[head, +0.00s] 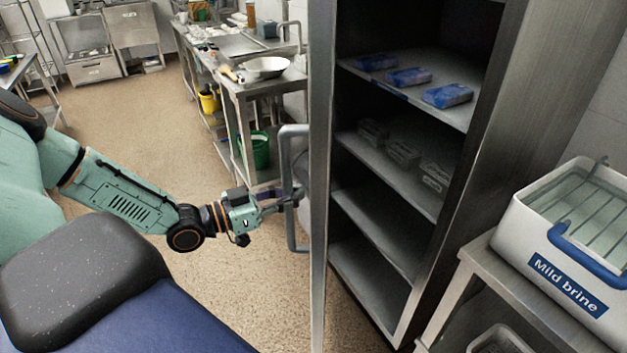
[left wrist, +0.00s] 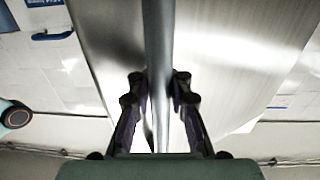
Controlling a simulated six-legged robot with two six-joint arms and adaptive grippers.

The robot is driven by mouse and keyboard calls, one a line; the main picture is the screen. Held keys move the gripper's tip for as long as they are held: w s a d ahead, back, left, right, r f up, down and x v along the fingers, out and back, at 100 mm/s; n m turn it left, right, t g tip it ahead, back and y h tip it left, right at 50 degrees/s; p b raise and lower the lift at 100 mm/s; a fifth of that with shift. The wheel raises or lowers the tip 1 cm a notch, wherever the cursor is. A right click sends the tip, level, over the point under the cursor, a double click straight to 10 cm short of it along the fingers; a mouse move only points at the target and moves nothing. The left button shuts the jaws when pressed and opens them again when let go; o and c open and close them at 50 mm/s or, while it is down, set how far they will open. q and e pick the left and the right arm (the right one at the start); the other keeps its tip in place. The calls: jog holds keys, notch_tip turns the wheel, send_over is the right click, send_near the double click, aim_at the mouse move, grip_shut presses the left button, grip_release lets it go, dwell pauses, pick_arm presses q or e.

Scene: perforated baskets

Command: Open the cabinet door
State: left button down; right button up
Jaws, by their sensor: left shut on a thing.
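The metal cabinet (head: 478,150) stands at the right of the head view, its shelves exposed. Its door (head: 319,180) shows nearly edge-on and stands swung open. A vertical bar handle (head: 290,150) is on the door's left face. My left gripper (head: 290,198) is at the lower part of this handle, shut on it. In the left wrist view the handle (left wrist: 158,60) runs between the two fingers of the gripper (left wrist: 158,95), with the brushed door face (left wrist: 230,50) behind. My right gripper is not in view.
Blue packs (head: 447,95) and clear boxes (head: 402,151) lie on the cabinet shelves. A white "Mild brine" container (head: 545,250) stands on a side table at the right. A steel worktable (head: 250,85) stands behind the door.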

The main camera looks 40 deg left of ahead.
pick_arm(q)
jog(key=s+a+m+g+h+p, duration=0.1)
jog(key=s+a+p, duration=0.3)
jog(key=a, duration=0.7)
jog(key=shift+s+a+f+h, duration=0.15)
jog(key=shift+s+a+h, duration=0.15)
jog(key=shift+s+h, duration=0.4)
jog(key=c, duration=1.8)
grip_release()
jog(key=o, duration=0.6)
jog(key=shift+s+r, duration=0.25)
jog(key=shift+s, duration=0.05)
jog(key=shift+w, duration=0.2)
jog(key=shift+w+a+f, duration=0.1)
